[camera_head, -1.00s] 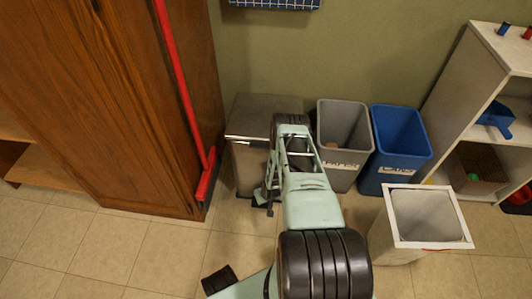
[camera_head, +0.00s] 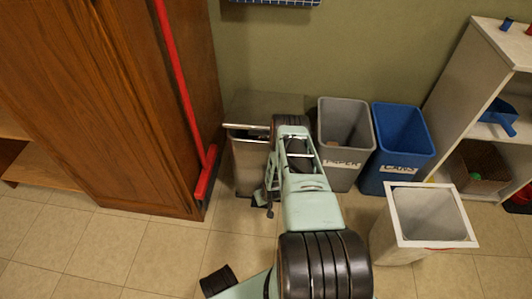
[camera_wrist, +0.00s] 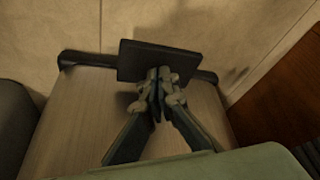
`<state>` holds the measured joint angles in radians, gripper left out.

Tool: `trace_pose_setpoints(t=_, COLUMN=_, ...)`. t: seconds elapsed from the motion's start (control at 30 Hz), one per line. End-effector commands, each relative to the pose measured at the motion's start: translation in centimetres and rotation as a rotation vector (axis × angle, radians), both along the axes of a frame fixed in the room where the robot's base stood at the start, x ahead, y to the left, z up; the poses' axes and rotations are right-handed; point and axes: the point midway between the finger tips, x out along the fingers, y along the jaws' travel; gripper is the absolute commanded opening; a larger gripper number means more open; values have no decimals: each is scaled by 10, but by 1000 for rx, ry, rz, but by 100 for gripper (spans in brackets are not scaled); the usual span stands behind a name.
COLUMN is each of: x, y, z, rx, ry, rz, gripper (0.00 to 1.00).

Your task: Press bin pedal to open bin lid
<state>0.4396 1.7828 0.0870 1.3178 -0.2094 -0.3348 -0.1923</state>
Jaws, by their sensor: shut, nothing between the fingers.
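The metal bin (camera_head: 249,165) stands against the wall beside the wooden cabinet, partly hidden by my arm. Its lid (camera_head: 246,126) is raised a little at the front, with a narrow dark gap below its edge. The black pedal (camera_wrist: 150,57) is a flat plate at the foot of the bin, seen in the wrist view. My gripper (camera_wrist: 160,75) is shut and empty, with its fingertips at the near edge of the pedal, seemingly touching it. In the head view my gripper (camera_head: 262,202) is low in front of the bin, and the pedal is mostly hidden.
A grey paper bin (camera_head: 343,150) and a blue cans bin (camera_head: 400,150) stand close on the right. A white open bin (camera_head: 395,240) stands in front of them. A red broom (camera_head: 185,95) leans at the cabinet (camera_head: 120,110). Tiled floor (camera_head: 140,255) is clear at front left.

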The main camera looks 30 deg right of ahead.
Motion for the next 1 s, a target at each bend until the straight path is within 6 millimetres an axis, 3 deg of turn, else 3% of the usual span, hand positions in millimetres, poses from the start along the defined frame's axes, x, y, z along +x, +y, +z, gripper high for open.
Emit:
trace_pose_setpoints(t=0.63, x=2, y=-1, z=-32, rx=-1, ry=-5, rz=0, gripper=0)
trace_pose_setpoints(t=1.0, x=1, y=0, z=-29, rx=-1, ry=-3, rz=0, gripper=0)
